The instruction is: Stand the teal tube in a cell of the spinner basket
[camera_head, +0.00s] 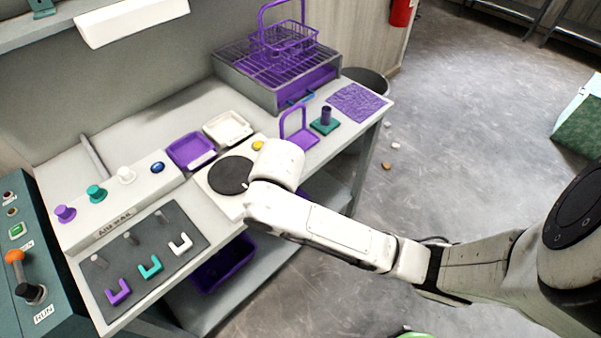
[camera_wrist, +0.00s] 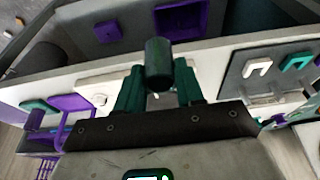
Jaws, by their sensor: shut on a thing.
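In the wrist view my gripper (camera_wrist: 159,88) is shut on the dark teal tube (camera_wrist: 158,60), which sticks out between its green fingers above the bench's front edge. In the head view my white arm end hides the gripper and the tube. A purple wire basket with a tall handle (camera_head: 284,40) stands on the rack at the back of the bench. A purple handled frame (camera_head: 284,121) stands nearer, just behind my arm end. I cannot tell which one is the spinner basket, and no cells are clear.
The white unit with a black disc (camera_head: 229,175) lies beside my arm end. Behind it are a purple tray (camera_head: 190,150), a white tray (camera_head: 228,128), and a purple tube on a teal base (camera_head: 325,126). A dark panel with coloured hooks (camera_head: 128,238) lies at left. The floor at right is mostly clear.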

